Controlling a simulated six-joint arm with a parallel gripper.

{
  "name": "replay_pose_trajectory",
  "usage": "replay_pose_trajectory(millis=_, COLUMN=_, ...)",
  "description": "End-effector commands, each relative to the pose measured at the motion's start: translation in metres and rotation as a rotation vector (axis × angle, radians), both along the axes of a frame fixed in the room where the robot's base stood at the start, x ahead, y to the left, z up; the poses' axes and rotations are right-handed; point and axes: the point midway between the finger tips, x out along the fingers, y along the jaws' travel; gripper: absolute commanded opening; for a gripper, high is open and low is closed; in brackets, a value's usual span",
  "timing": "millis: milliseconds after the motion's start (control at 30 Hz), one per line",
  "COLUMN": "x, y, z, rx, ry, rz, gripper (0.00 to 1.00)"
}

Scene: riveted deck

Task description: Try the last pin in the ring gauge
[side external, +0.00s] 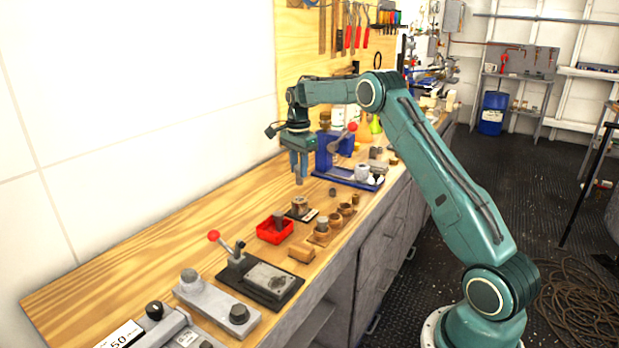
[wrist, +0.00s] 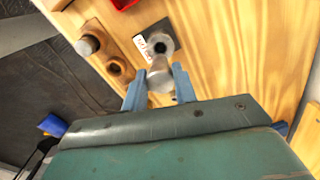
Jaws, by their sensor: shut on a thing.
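My gripper (side external: 298,166) is shut on a grey cylindrical pin (side external: 299,180). It holds the pin upright above the bench, a little above and behind the ring gauge (side external: 299,205). In the wrist view the pin (wrist: 160,74) sits between the blue fingertips of my gripper (wrist: 159,84). The ring gauge also shows in the wrist view (wrist: 161,40), as a grey ring with a dark bore on a dark plate with a white label. The pin is apart from the ring in the side view. Its lower end partly overlaps the ring's near side in the wrist view.
A red tray (side external: 262,232) with a grey cylinder in it stands in front of the gauge. Wooden holders (side external: 337,221) line the bench's right edge. The bench left of the gauge is clear.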

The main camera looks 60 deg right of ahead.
Motion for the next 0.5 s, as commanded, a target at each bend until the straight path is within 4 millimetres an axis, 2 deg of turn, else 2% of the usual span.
replay_pose_trajectory(millis=500, x=0.0, y=0.0, z=-0.035, rx=0.0, ry=0.0, rz=0.0, gripper=0.03)
